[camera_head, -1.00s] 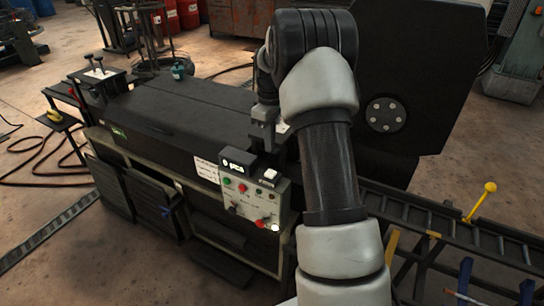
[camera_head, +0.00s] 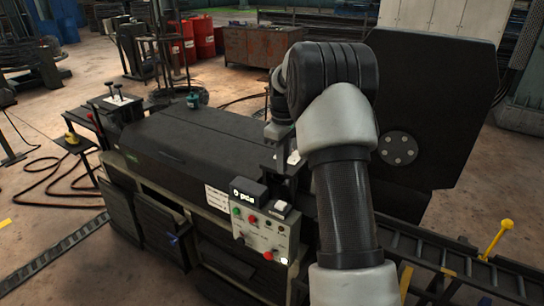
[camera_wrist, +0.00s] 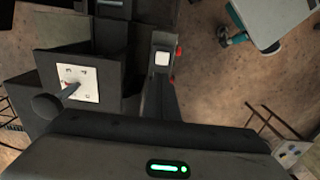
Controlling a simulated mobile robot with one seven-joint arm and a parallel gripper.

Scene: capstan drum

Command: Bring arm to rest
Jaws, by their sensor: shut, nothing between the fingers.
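My gripper (camera_head: 278,150) hangs from my bent arm in the head view, pointing down above the control end of the long black machine (camera_head: 190,140). It is shut and empty, and it looks apart from the control box. The control box (camera_head: 262,235) has red and green buttons, a lit white lamp and a small display on top. In the wrist view, the dark gripper housing with a green light fills the bottom, and the fingertips are hard to make out. My arm hides part of the machine's right end.
A large dark plate (camera_head: 440,100) with a round bolted hub stands right of my arm. A black roller track with a yellow lever (camera_head: 497,240) runs to the lower right. Red barrels (camera_head: 204,38) and a rusty cabinet (camera_head: 262,47) stand at the back.

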